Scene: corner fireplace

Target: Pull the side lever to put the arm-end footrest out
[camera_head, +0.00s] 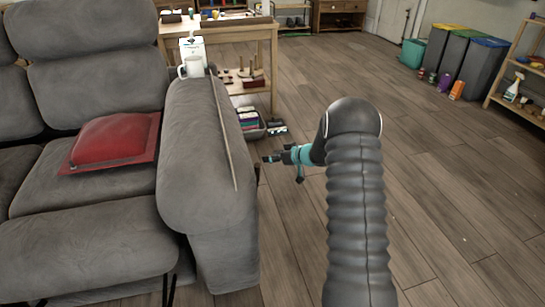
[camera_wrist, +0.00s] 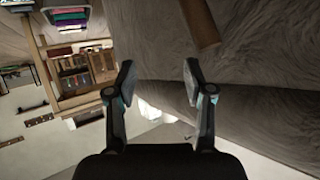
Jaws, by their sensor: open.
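The grey sofa (camera_head: 208,150) fills the left of the head view. A padded footrest panel (camera_head: 85,245) stands out in front of the seat at the arm end, with dark metal struts under its right edge. The side lever (camera_wrist: 200,22) shows in the wrist view as a brown bar against the grey fabric, beyond the fingertips and right of their middle. In the head view, a small dark piece (camera_head: 257,172) at the arm's outer side may be this lever. My gripper (camera_head: 271,158) is beside that outer side. Its fingers (camera_wrist: 157,78) are apart with nothing between them.
A white mug (camera_head: 191,67) and a carton (camera_head: 192,45) stand at the back of the sofa arm. A red cushion (camera_head: 113,140) lies on the seat. A wooden trolley (camera_head: 272,62) and a grey basket (camera_head: 251,126) are behind my gripper. Open floor lies to the right.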

